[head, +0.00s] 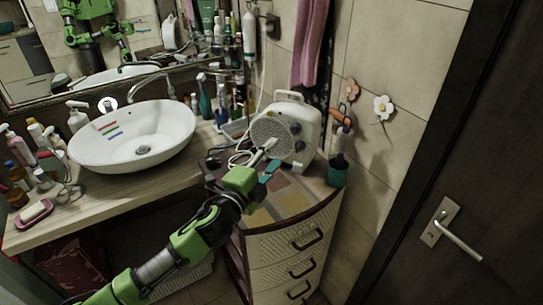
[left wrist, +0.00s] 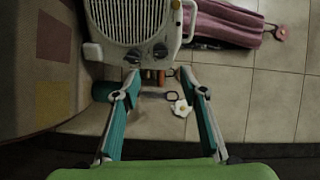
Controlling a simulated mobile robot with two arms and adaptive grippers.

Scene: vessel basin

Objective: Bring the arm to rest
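My left arm reaches in from the bottom left of the head view. Its gripper (head: 269,160) is over the top of the drawer cabinet, close in front of the white heater-like appliance (head: 287,130). In the left wrist view the two teal fingers (left wrist: 160,82) stand apart with nothing held between them. The appliance (left wrist: 133,28) shows there beyond the fingertips, at the top. I cannot tell whether a finger touches it. My right gripper is out of view.
The cabinet (head: 290,242) has a patterned top. A teal cup (head: 337,174) with tools stands right of the appliance. A white basin (head: 135,140) sits on the wooden counter (head: 120,197) at left, with bottles around it. A dark door (head: 480,170) is at right.

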